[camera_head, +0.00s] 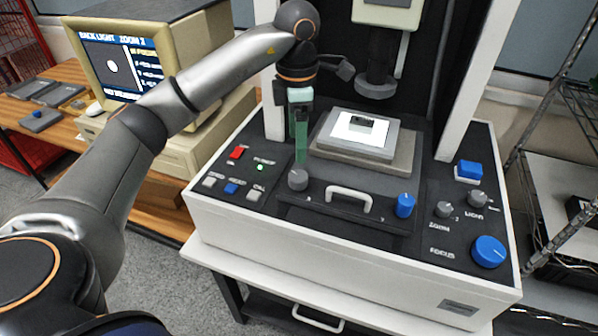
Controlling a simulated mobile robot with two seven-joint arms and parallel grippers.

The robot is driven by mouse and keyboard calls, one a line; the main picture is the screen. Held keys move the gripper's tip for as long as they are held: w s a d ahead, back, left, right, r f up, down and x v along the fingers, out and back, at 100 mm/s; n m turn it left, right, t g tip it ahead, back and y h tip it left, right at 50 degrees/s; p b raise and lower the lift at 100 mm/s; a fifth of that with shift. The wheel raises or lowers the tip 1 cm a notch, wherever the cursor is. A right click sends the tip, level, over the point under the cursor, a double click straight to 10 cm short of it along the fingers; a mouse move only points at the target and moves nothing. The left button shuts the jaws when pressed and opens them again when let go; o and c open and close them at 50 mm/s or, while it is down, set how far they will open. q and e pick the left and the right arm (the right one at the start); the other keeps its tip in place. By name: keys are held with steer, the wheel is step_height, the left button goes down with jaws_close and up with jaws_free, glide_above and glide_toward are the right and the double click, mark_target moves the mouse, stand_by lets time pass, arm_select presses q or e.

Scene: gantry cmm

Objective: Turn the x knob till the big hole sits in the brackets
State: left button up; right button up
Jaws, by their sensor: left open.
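My left gripper (301,158) reaches in from the left and points down, its green fingers just above a grey knob (298,179) at the left of the machine's front. It is open; I cannot tell whether it touches the knob. A blue knob (404,205) stands right of the white handle. I can read no x label on either knob. The monitor (115,68) at the left shows a white round hole on a dark field; the brackets are too small to make out. A small dark part (362,122) lies on the lit stage (345,143). My right gripper is out of view.
The machine's optical head (376,85) hangs over the stage. A white handle (348,196) arches between the two knobs. Zoom, light and focus knobs (489,251) sit at the right. Buttons (232,188) are at the left. A wire rack (565,150) stands at the right.

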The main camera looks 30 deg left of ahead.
mark_target(298, 176)
arm_select(q)
step_height(298, 176, down, 9)
steer(key=shift+f, duration=0.2)
stand_by(0.3)
jaws_close()
stand_by(0.5)
